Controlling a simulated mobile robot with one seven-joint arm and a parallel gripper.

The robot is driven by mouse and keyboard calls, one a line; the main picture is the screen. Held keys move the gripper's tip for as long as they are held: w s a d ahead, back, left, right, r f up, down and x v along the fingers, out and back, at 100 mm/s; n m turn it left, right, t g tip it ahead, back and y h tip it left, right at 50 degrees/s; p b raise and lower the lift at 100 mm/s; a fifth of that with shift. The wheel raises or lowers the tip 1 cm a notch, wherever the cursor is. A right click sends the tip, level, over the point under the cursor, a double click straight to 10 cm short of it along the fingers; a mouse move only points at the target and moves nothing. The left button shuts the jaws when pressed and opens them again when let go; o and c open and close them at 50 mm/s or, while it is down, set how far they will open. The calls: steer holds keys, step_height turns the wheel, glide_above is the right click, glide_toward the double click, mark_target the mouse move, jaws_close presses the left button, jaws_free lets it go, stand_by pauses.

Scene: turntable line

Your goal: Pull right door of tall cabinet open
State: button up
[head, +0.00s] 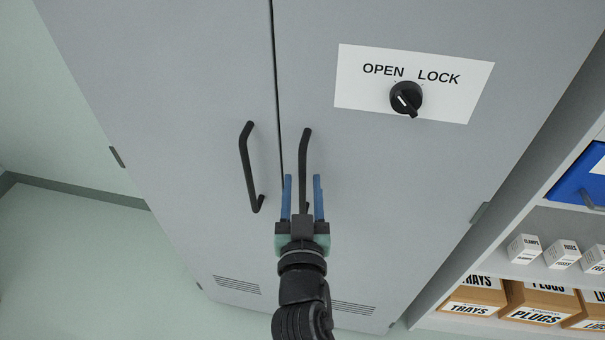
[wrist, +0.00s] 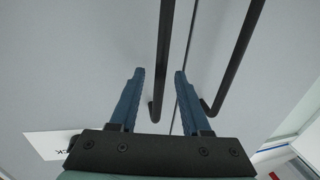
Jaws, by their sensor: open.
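The tall grey cabinet's right door (head: 410,200) is shut flush with the left door (head: 190,110). Its black bar handle (head: 305,150) stands upright beside the seam; it also shows in the wrist view (wrist: 165,50). My gripper (head: 303,178) is open, its two blue fingers on either side of the right handle's lower part. In the wrist view the handle lies between the fingertips (wrist: 159,71); contact cannot be told. A black knob (head: 406,98) on the right door has its white mark towards OPEN.
The left door's handle (head: 248,165) is close to the left of my gripper, also visible in the wrist view (wrist: 236,55). An open shelf (head: 550,222) with small boxes, cardboard boxes (head: 535,303) and a blue bin (head: 577,180) stands right of the cabinet. Floor at left is clear.

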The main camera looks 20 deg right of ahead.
steer(key=shift+x, duration=0.85)
jaws_close()
stand_by(0.9)
